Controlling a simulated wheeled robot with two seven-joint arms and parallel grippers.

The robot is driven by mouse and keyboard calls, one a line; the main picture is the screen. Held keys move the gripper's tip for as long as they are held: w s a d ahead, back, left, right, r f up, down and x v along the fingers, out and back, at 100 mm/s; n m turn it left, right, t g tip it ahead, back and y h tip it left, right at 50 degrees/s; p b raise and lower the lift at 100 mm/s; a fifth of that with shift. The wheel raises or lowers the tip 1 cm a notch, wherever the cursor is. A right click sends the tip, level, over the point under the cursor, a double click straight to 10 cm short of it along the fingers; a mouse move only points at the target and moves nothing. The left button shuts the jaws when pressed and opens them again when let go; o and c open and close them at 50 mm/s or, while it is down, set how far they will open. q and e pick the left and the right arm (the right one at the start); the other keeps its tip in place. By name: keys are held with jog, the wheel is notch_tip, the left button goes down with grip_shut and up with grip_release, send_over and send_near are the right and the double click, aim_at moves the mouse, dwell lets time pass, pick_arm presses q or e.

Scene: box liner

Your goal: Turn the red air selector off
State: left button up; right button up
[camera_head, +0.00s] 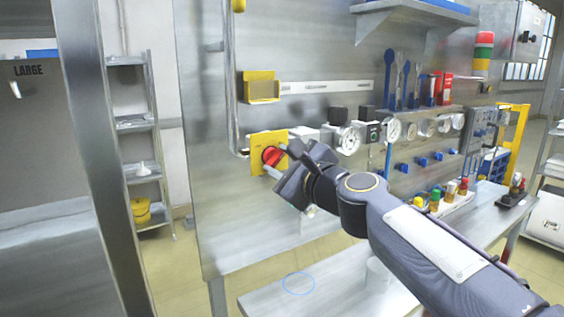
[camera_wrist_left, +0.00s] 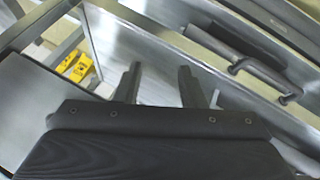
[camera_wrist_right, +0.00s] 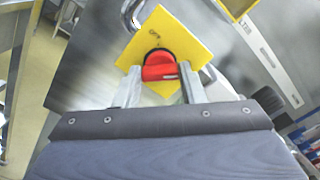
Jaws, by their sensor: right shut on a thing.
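The red air selector (camera_head: 271,157) is a red knob on a yellow square plate (camera_head: 258,140), fixed to the grey metal panel in the head view. In the right wrist view the red air selector (camera_wrist_right: 159,66) sits between the fingers, with its yellow plate (camera_wrist_right: 178,35) behind. My right gripper (camera_head: 275,163) is at the knob, shut on it; its fingers (camera_wrist_right: 158,88) lie on either side of the red handle. My left gripper (camera_wrist_left: 157,75) shows only in the left wrist view, with its two fingers apart and nothing between them.
A yellow holder (camera_head: 260,87) is mounted above the selector. White gauges (camera_head: 347,139) and blue valves (camera_head: 421,161) line the panel to the right. A grey bench (camera_head: 300,293) stands below. A dark handle bar (camera_wrist_left: 235,50) is near my left gripper in the left wrist view.

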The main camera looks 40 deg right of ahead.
dwell(0.3)
jog(key=n+b, duration=0.1)
jog(key=n, duration=0.3)
jog(key=shift+f+n, duration=0.1)
jog(key=shift+n, duration=0.3)
jog(key=n+b, duration=0.1)
jog(key=n, duration=0.3)
jog(key=shift+f+n, duration=0.1)
jog(key=shift+n, duration=0.2)
jog(key=n+b, duration=0.1)
jog(key=n, duration=0.3)
jog(key=shift+b, duration=0.35)
jog(key=shift+n+b, duration=0.8)
jog(key=shift+n, duration=1.4)
jog(key=o, duration=1)
jog(key=shift+s, duration=0.15)
